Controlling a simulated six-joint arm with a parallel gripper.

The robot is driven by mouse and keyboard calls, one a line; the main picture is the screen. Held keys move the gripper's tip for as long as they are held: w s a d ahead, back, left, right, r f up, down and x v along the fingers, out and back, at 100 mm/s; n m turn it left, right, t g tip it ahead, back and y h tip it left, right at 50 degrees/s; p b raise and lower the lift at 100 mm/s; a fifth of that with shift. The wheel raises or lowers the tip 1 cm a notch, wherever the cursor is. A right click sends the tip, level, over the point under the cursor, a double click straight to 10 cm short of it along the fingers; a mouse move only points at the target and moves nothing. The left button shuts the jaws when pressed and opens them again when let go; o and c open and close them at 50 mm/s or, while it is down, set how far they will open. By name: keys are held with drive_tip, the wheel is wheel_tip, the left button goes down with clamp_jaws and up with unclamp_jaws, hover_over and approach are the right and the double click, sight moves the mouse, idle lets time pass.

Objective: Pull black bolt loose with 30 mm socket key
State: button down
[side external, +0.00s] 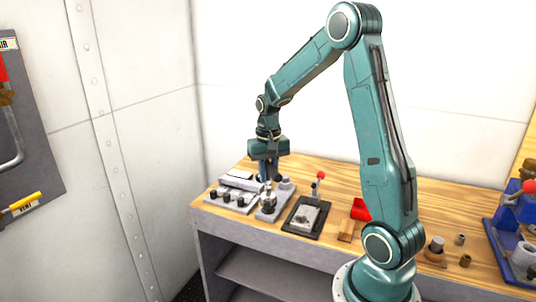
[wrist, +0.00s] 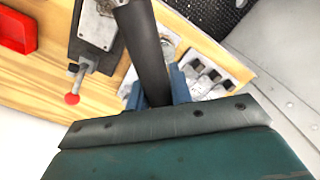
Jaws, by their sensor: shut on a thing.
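My gripper (side external: 268,175) points down over the left end of the workbench. In the wrist view its blue fingers (wrist: 158,92) are shut on a thick dark grey shaft (wrist: 145,45), which looks like the socket key. The size mark on it cannot be read. The lower end of the shaft is out of clear sight. A grey block with several black bolts (side external: 213,195) stands to the left of my gripper. Which of them is the task's bolt cannot be told. A second grey holder (side external: 268,213) with upright metal pieces stands just below and in front of the fingers.
A dark plate with a grey vise-like fixture (side external: 305,217) and a red-knobbed lever (side external: 320,175) stands to the right. Beyond are a red bin (side external: 361,209) and a wooden block (side external: 346,231). A blue fixture (side external: 515,225) is at the far right. The wall is close behind.

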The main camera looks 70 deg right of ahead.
drive_tip(key=shift+f, duration=1.35)
idle(1.8)
drive_tip(key=shift+n, duration=0.3)
drive_tip(key=shift+n, duration=2.3)
drive_tip(key=shift+m, duration=0.3)
drive_tip(key=shift+r, duration=0.2)
drive_tip(key=shift+r, duration=0.35)
drive_tip(key=shift+r, duration=0.35)
drive_tip(key=shift+r, duration=0.7)
